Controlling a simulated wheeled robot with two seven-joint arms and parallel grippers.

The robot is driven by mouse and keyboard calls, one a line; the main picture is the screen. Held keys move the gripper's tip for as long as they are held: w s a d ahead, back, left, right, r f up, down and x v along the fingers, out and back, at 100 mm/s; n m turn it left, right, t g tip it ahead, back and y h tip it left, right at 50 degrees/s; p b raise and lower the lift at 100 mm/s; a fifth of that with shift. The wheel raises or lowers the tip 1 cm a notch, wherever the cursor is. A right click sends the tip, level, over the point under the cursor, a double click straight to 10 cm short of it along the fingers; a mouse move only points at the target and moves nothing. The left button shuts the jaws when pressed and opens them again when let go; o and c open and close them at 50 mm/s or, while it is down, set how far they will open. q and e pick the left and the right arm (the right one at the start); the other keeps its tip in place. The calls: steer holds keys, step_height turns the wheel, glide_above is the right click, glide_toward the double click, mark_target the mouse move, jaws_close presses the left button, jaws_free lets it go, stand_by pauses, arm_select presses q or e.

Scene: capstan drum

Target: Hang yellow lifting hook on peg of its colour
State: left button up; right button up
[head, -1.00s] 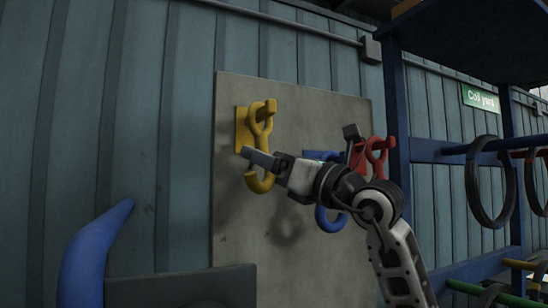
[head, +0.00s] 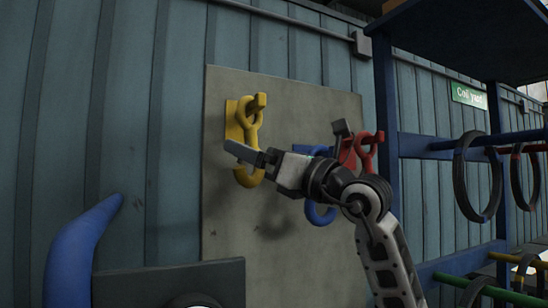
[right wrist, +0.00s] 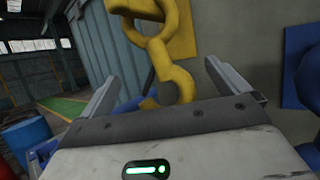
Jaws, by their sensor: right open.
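The yellow lifting hook (head: 249,120) hangs upright by its upper eye on the yellow peg (head: 261,100), which stands out from a yellow plate (head: 233,120) on the grey wall board. My right gripper (head: 243,153) is at the hook's lower part. In the right wrist view, my gripper (right wrist: 166,88) has its fingers spread wide, with the yellow hook (right wrist: 160,48) showing between and beyond them. Neither finger visibly presses on it. The hook's lower bend is partly hidden by the gripper. My left gripper is out of view.
A blue hook (head: 320,212) and a red hook (head: 368,143) hang on the same board (head: 300,95), close behind my right arm. A blue rack (head: 385,110) with dark rings (head: 478,215) stands at right. A blue curved piece (head: 75,255) rises at lower left.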

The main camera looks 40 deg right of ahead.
arm_select(q)
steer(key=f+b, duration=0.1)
steer(key=b, duration=0.2)
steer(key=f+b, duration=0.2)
steer(key=b, duration=0.2)
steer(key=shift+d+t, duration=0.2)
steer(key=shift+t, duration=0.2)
arm_select(e)
steer(key=v, duration=1.6)
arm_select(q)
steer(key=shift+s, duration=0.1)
arm_select(e)
steer(key=shift+d+r, duration=0.1)
